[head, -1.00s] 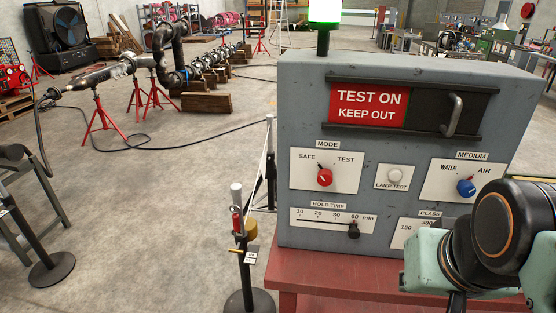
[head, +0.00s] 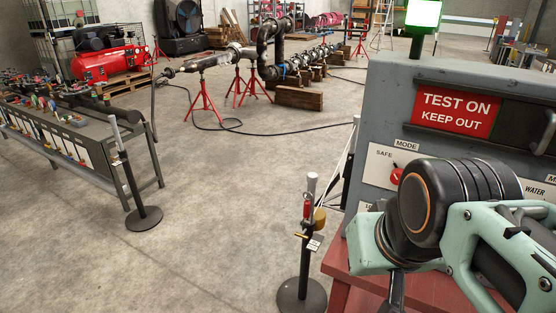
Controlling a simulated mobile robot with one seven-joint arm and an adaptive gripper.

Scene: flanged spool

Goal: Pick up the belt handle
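The nearest barrier post (head: 308,240) stands upright on a round black base, left of the red stand. A small red part (head: 307,208) sits near its top beside a brass-coloured round piece, with a small white tag below. The red part may be the belt handle; it is too small to be sure. My arm's teal and black wrist fills the lower right. A dark metal part below it, perhaps of my gripper (head: 396,291), is cut by the frame's bottom edge. It is right of the post and apart from it in the picture. Its fingertips are hidden.
A grey control box (head: 378,115) stands on a red stand (head: 345,262) at right, partly behind my arm. Another barrier post (head: 130,180) stands at left, by a long grey bench (head: 90,170). Open concrete floor lies between the posts. A black hose crosses the floor behind.

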